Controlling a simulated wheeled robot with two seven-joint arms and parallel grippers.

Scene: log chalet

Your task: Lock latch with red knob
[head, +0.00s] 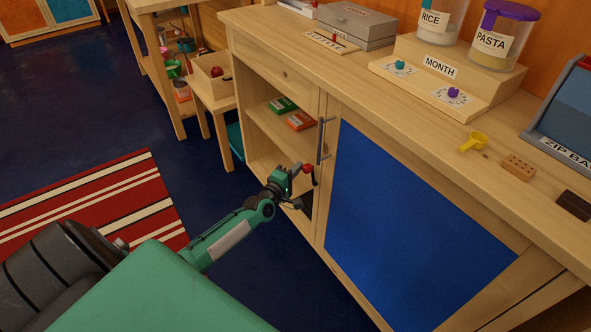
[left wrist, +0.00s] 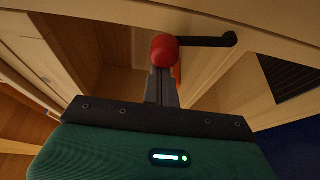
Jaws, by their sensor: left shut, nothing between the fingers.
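The latch's red knob (head: 308,168) is at the front of the wooden cabinet, near the edge of the blue-panelled door (head: 400,215) and below its grey bar handle (head: 320,140). In the left wrist view the red knob (left wrist: 164,47) sits right at the fingertips, and the dark latch lever (left wrist: 205,41) runs from it to the right, to a black round end. My left gripper (head: 298,171) is shut and empty, its fingers (left wrist: 162,84) close together just at the knob. Whether they touch it I cannot tell. My right gripper is out of view.
Open shelves with a green box (head: 283,105) and an orange box (head: 300,120) lie left of the door. The countertop above holds a month stand (head: 440,75), jars, a yellow scoop (head: 473,141) and a grey case (head: 355,22). A striped rug (head: 95,205) lies on the dark blue floor.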

